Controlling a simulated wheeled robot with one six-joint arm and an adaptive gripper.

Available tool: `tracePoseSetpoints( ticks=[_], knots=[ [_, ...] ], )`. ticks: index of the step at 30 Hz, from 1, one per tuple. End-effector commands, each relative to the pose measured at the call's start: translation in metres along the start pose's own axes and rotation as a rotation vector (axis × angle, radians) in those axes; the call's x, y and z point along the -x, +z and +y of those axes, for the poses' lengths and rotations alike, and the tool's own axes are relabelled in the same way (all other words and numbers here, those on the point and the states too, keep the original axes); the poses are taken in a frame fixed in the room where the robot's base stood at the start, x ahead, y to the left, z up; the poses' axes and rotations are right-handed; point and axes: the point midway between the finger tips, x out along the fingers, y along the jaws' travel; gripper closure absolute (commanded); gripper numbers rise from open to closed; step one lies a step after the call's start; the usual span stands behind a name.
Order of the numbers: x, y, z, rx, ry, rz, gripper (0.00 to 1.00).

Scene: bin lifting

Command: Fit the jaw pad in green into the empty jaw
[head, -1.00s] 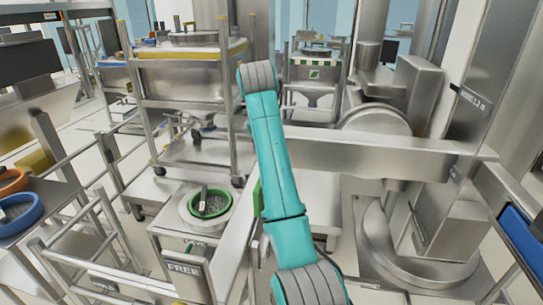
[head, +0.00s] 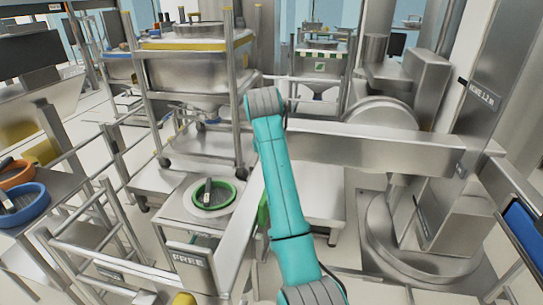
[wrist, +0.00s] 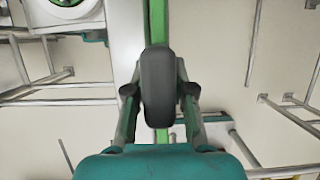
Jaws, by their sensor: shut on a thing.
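My gripper (wrist: 158,100) is shut on a dark grey rounded grip (wrist: 158,75) at the middle of the wrist view, with one finger on each side. A long green bar, seemingly the green jaw pad (wrist: 160,22), runs behind this grip, up and down the picture. In the head view, a narrow green piece (head: 263,211) shows beside my teal arm; my gripper is hidden there. A metal bin (head: 195,68) stands in a frame on wheels at the left. A steel horizontal beam (head: 390,148) runs from the lift column (head: 468,170). I cannot make out the empty jaw.
Railings (head: 100,235) stand in front. In the wrist view, thin rails (wrist: 60,95) lie on both sides, with pale floor between.

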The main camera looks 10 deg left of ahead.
Motion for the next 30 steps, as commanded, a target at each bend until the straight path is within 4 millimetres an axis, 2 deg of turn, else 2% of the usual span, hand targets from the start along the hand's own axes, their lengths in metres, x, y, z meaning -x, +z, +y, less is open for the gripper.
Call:
tracePoseSetpoints(
  ticks=[18, 30],
  knots=[
    [-0.046, -0.019, 0.000, 0.000, 0.001, -0.001, 1.00],
    [-0.062, -0.025, 0.000, 0.000, 0.001, -0.002, 1.00]
  ],
)
